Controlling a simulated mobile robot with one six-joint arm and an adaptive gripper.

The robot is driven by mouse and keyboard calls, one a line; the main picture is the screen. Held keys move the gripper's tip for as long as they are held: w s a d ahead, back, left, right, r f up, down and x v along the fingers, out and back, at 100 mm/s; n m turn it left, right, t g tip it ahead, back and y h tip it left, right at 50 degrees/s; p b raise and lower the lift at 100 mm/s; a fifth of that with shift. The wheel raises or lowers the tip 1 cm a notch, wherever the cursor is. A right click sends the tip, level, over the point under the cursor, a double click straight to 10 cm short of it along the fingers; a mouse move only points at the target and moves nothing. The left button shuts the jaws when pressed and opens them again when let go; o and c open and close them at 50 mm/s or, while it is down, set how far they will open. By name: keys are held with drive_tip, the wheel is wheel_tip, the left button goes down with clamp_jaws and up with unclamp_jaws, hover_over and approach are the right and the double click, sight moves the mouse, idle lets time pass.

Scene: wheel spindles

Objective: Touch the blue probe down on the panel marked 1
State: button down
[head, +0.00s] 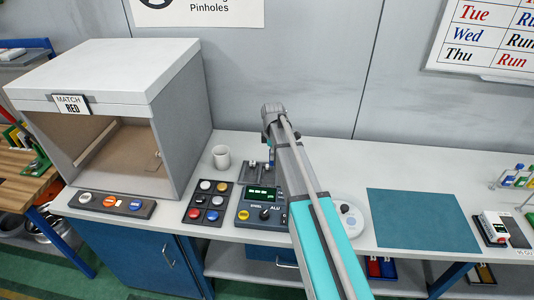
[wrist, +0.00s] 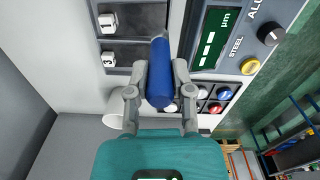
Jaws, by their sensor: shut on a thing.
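My gripper (wrist: 160,72) is shut on the blue probe (wrist: 159,88), a blue cylinder held between its two grey fingers in the wrist view. The dark panel marked 1 (wrist: 140,22) lies beyond the probe at the top left of that view, with the dark panel marked 3 (wrist: 124,58) below it. The probe's far end overlaps the panels in the picture. I cannot tell whether it touches either one. In the head view my arm hides much of this area, and only a bit of blue shows beside the arm.
The gauge with a green display (head: 262,193) stands right beside the panels. A button box (head: 208,202), a white mug (head: 221,157) and a large grey booth (head: 120,110) are to the left. A teal mat (head: 424,220) lies clear on the right.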

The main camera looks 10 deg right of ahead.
drive_tip(key=shift+f, duration=0.1)
drive_tip(key=shift+w+a+f+m+b, duration=0.25)
drive_tip(key=shift+w+f+m+b, duration=0.3)
drive_tip(key=shift+w+m, duration=0.3)
drive_tip(key=shift+w+a+f+m+b, duration=0.2)
drive_tip(key=shift+w+f+m+b, duration=0.35)
drive_tip(key=shift+m, duration=0.5)
drive_tip(key=shift+w, duration=0.1)
wheel_tip(320, 180, down, 6)
drive_tip(key=b, duration=0.5)
drive_tip(key=shift+r+b, duration=0.15)
drive_tip(key=shift+b, duration=0.25)
drive_tip(key=shift+f+b, duration=0.55)
drive_tip(key=shift+b, duration=0.05)
idle(1.8)
drive_tip(key=shift+r, duration=0.1)
wheel_tip(320, 180, up, 7)
drive_tip(key=p, duration=0.7)
idle(0.3)
